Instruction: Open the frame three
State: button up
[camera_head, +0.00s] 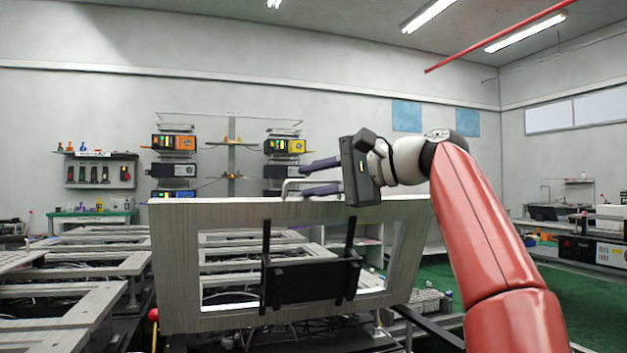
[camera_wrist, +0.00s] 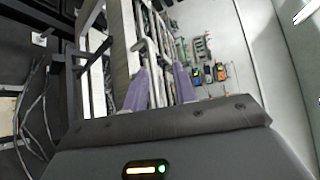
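A grey, wood-grained frame (camera_head: 174,265) stands raised and nearly upright in front of me in the head view. Which number it bears I cannot tell. A thin metal handle (camera_head: 292,182) sticks up from its top edge; it also shows in the wrist view (camera_wrist: 145,46). My gripper (camera_head: 312,178) is at the top edge, its two purple fingers apart, with the handle bar seeming to pass between them. In the wrist view the fingers (camera_wrist: 160,78) show a gap on both sides of the bar. Contact with the handle is not clear.
Several similar frames (camera_head: 100,262) lie flat at the left. A black bracket (camera_head: 310,282) shows through the raised frame's opening. Shelves with orange and black devices (camera_head: 173,143) stand behind. Green floor (camera_head: 590,300) is free at the right.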

jog(key=v, duration=0.7)
jog(key=shift+d, duration=0.2)
